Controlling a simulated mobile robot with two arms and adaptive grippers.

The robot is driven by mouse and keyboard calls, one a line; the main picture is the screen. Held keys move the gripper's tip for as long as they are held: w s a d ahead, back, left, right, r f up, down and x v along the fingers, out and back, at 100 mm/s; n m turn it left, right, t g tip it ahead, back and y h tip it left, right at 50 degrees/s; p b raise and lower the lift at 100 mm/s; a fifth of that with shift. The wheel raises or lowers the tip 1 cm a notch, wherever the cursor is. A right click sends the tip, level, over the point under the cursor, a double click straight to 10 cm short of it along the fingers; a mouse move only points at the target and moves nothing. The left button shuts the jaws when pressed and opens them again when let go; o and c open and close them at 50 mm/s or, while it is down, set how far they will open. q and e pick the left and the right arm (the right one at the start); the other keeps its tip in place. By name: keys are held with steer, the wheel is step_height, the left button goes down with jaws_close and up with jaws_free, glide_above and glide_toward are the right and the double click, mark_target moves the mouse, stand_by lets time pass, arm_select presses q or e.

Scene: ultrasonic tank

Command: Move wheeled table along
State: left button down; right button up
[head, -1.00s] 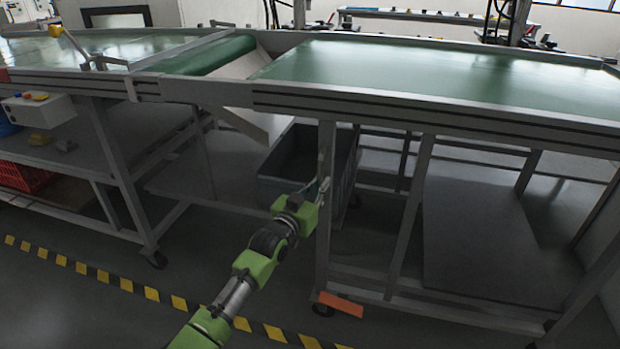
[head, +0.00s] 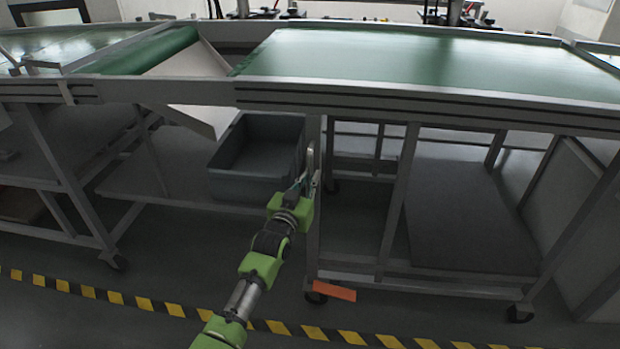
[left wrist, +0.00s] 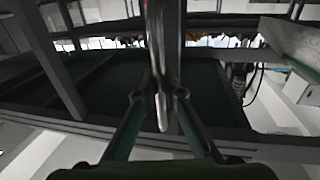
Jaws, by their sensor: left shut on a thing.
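The wheeled table (head: 430,98) has a green top and a grey metal frame on castors, and it fills the middle and right of the head view. My left gripper (head: 308,178) is at its left front leg and is shut on an upright metal handle (head: 311,160) there. In the left wrist view, the fingers (left wrist: 162,108) close around this shiny bar, whose lower end shows between them. An orange plate (head: 334,291) sits low by the front left castor (head: 315,298). My right gripper is not in view.
A grey bin (head: 240,186) stands behind and left of the held leg. Another wheeled frame (head: 75,205) with a green roller (head: 150,52) stands at the left. Yellow-black tape (head: 180,310) crosses the floor in front. A grey panel (head: 575,195) is at the right.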

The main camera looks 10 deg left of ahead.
arm_select(q)
steer(key=c, duration=2.1)
jaws_free()
steer(key=v, duration=1.2)
